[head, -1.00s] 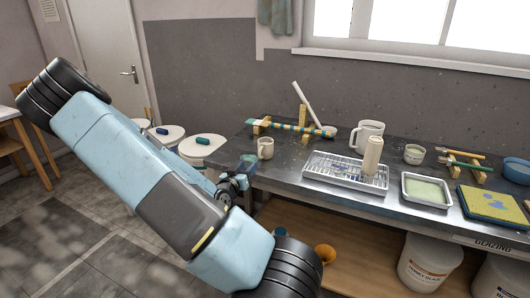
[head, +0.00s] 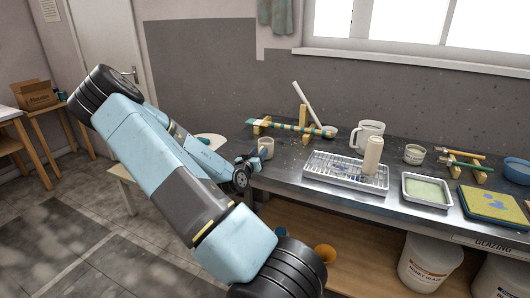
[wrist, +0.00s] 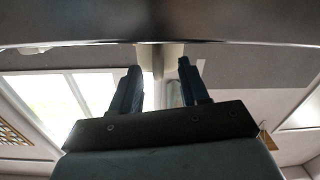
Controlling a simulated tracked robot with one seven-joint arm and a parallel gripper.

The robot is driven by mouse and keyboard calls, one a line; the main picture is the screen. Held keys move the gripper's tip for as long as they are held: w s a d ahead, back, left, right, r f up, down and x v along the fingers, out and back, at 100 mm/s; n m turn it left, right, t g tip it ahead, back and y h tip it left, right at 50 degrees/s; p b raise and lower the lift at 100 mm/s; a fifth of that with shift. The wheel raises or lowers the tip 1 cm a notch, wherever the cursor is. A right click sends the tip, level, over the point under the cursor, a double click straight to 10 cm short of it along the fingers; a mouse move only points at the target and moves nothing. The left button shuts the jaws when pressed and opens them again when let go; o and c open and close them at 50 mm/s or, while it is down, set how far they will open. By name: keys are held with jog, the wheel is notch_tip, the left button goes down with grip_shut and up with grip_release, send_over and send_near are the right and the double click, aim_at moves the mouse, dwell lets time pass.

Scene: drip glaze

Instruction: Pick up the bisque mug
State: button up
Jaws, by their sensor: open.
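The bisque mug, a small plain beige cup (head: 266,147), stands upright at the left end of the steel bench. My gripper (head: 256,159) is at the bench's left front edge, just in front of and left of the mug, at low height. In the wrist view, which appears upside down, both dark fingers of my gripper (wrist: 159,67) are apart. A pale beige shape, apparently the mug (wrist: 158,52), shows between and beyond the fingertips. I cannot tell whether the fingers touch it. Nothing is held.
A striped stick on wooden blocks (head: 290,127) lies behind the mug. The bench edge (wrist: 240,28) crosses the top of the wrist view.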

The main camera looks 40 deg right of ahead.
jog(key=shift+x, duration=1)
jog(key=shift+c, duration=0.4)
grip_shut()
